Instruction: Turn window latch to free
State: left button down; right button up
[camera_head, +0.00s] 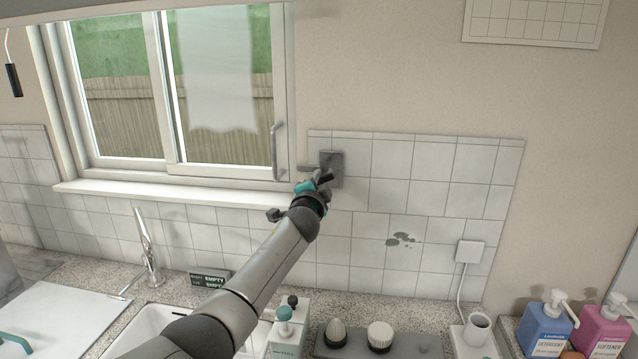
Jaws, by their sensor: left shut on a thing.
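The window (170,90) is a white-framed sliding window with a vertical grey pull handle (278,150) on its right edge. To the right of the frame, a dark grey latch plate (333,160) is fixed on the tiled wall, and a short grey bar (307,168) reaches from it toward the frame. My left gripper (322,180), with teal and dark parts, is at the lower part of the latch, shut on it. The gripper covers part of the latch, so its exact turn angle is hard to see. My right gripper is not in view.
The white sill (170,193) runs below the window. A tap (150,245) and sink stand on the speckled counter below. A teal-topped bottle (285,330), a grey tray with knobs (358,345), a mug (477,328) and blue (547,328) and pink (603,332) pump bottles line the front.

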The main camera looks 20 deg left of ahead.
pick_arm(q)
jog(key=m+p, duration=0.1)
jog(key=m, duration=0.1)
jog(key=r+m+p, duration=0.1)
jog(key=m, duration=0.1)
jog(key=shift+a+r+m, duration=0.1)
jog(key=shift+a+m, duration=0.05)
jog(key=shift+m, duration=0.55)
jog(key=c, duration=0.8)
grip_release()
jog(key=shift+o, duration=0.2)
jog(key=shift+s, duration=0.15)
jog(key=p+v, duration=0.1)
jog(key=v, duration=1.4)
